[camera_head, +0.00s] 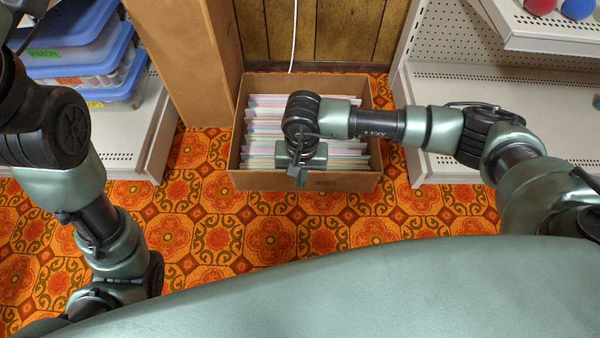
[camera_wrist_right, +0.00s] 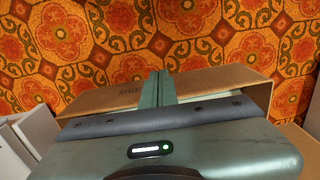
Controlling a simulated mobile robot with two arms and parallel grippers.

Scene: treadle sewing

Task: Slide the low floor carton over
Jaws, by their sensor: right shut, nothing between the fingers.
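The low floor carton (camera_head: 246,180) is an open brown cardboard box on the patterned floor, packed with several upright paper sheets or envelopes (camera_head: 262,120). My right gripper (camera_head: 299,180) points down over the carton's near wall, its fingers shut with nothing between them. In the right wrist view the closed fingers (camera_wrist_right: 157,88) cross in front of the printed carton wall (camera_wrist_right: 218,84); I cannot tell whether they touch it. The gripper body hides part of the contents. My left arm shows at the left, but its gripper is out of view.
A tall cardboard box (camera_head: 185,60) stands close at the carton's left. Blue-lidded bins (camera_head: 85,60) sit on a white shelf unit (camera_head: 125,135) at left. Another white shelf (camera_head: 440,165) is at right. Wood panelling (camera_head: 340,35) is behind. The orange floor (camera_head: 270,235) in front is clear.

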